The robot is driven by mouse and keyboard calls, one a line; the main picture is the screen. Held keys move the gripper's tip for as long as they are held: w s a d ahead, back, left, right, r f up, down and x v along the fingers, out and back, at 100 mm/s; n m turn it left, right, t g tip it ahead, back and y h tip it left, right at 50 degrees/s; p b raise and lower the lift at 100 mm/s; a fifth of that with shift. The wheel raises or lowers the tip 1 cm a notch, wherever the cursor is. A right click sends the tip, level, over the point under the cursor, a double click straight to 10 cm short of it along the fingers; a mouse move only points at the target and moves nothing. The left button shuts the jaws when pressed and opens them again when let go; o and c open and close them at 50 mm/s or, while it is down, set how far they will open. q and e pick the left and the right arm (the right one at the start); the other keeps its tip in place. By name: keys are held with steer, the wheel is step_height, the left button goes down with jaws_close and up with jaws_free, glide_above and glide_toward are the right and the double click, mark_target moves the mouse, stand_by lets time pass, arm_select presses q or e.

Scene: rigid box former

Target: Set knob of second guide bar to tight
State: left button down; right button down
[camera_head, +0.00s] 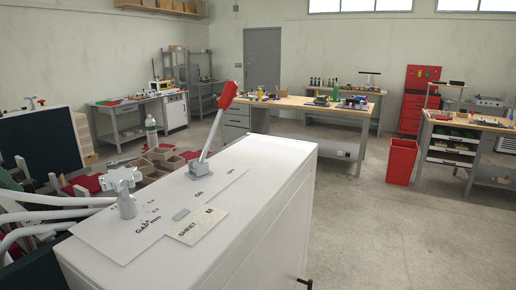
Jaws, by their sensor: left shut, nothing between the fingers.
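I cannot tell whether this knob belongs to a guide bar. Several pale curved bars (50,214) run in from the left edge and end close to the knob. Small red and blue parts (34,102) sit above a dark panel (40,143) at the far left, too small to read as knobs. My left gripper is shut and empty, but its fingers are hard to single out in the clutter at the left edge. My right gripper is not visible.
A lever with a red handle (228,96) rises from the white cabinet (265,200). A card (199,226) reading "SHEET M" lies near its front edge. A clear bottle (151,131) and brown cartons (160,155) are behind. Right of the cabinet, the floor (400,230) is free.

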arm_select(q)
steer(key=shift+w+a+r, duration=0.15)
steer(key=shift+r, duration=0.1)
stand_by(1.0)
steer(key=shift+s, duration=0.2)
step_height(320, 180, up, 6)
steer(key=shift+s+f, duration=0.1)
steer(key=shift+f, duration=0.15)
stand_by(0.3)
steer(key=shift+s+f+b, duration=0.2)
steer(key=shift+f+b, duration=0.45)
steer(key=shift+f, duration=2.4)
steer(key=shift+w+p, duration=0.4)
steer(key=shift+p, duration=0.05)
